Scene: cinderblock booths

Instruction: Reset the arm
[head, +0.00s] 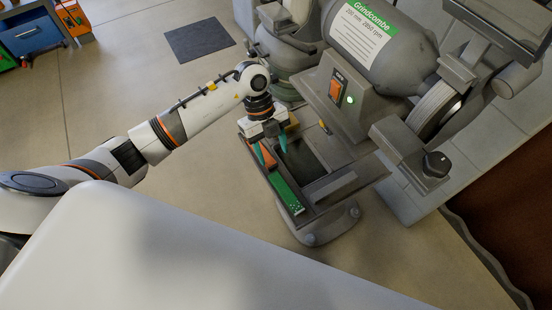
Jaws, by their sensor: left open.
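My left arm (180,124) reaches in from the left, and its wrist bends down over the grey tray of a bench grinder. My left gripper (271,151) points down with its teal fingertips apart. An orange piece (267,156) shows close beside one fingertip. A long green piece (286,193) lies in the tray's near left part. I cannot tell whether a fingertip touches either piece. My right gripper is not in view.
The grinder (375,45) has an orange switch (337,87), a lit green lamp (350,99) and a wheel (437,108) at right. Another grey machine (283,45) stands behind. A dark mat (199,40) and a blue cabinet (34,37) lie beyond open floor.

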